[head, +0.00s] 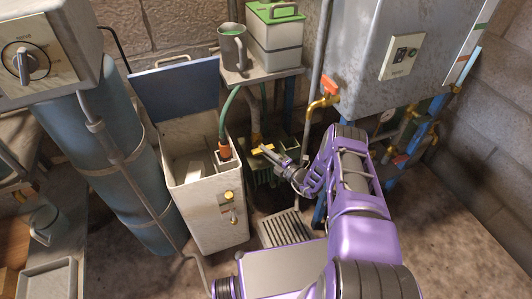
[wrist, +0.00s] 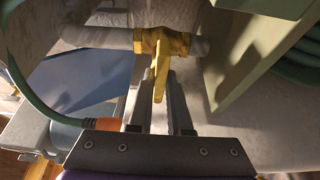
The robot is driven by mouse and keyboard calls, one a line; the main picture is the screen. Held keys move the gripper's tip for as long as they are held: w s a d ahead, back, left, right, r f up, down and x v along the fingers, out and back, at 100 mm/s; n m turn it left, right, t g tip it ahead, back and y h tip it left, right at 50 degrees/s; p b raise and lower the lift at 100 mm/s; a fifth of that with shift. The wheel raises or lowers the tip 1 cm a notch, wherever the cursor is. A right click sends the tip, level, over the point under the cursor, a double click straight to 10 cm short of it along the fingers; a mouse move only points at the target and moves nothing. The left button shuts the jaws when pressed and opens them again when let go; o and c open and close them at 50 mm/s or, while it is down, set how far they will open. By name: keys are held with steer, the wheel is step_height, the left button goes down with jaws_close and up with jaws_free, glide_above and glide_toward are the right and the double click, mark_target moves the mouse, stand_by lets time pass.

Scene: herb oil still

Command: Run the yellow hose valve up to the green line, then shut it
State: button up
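The yellow hose valve (wrist: 165,42) sits on a pale horizontal pipe in the wrist view, its flat yellow lever (wrist: 160,68) pointing towards me. My gripper (wrist: 158,84) has one finger on each side of the lever, which seems to fill the gap at the fingertips. A green hose (head: 225,112) with an orange end (head: 225,150) runs down into the bin's top corner. I cannot make out a green line or any water level.
The pale open bin (head: 212,200) with a raised blue lid (head: 176,92) stands left of my arm. A shelf with a grey mug (head: 233,48) and a green-lidded box (head: 274,45) is above.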

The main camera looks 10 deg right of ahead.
jaws_close()
steer(key=n, duration=0.1)
steer(key=n+g, duration=0.1)
steer(key=shift+d+r+n+h, duration=0.1)
steer(key=shift+r+n+h, duration=0.1)
steer(key=shift+n+h, duration=0.15)
steer(key=n+h+p, duration=0.1)
steer(key=n+p, duration=0.1)
steer(key=n, duration=0.1)
steer(key=shift+r+h, duration=0.15)
steer(key=shift+h, duration=0.1)
steer(key=n+h+p, duration=0.1)
steer(key=n+g+p, duration=0.1)
steer(key=n+p, duration=0.1)
steer(key=shift+a+r+h, duration=0.1)
steer(key=shift+a+h, duration=0.15)
steer(key=shift+h, duration=0.15)
steer(key=shift+n+h+p, duration=0.8)
steer(key=shift+n+p, duration=0.25)
steer(key=shift+p, duration=0.05)
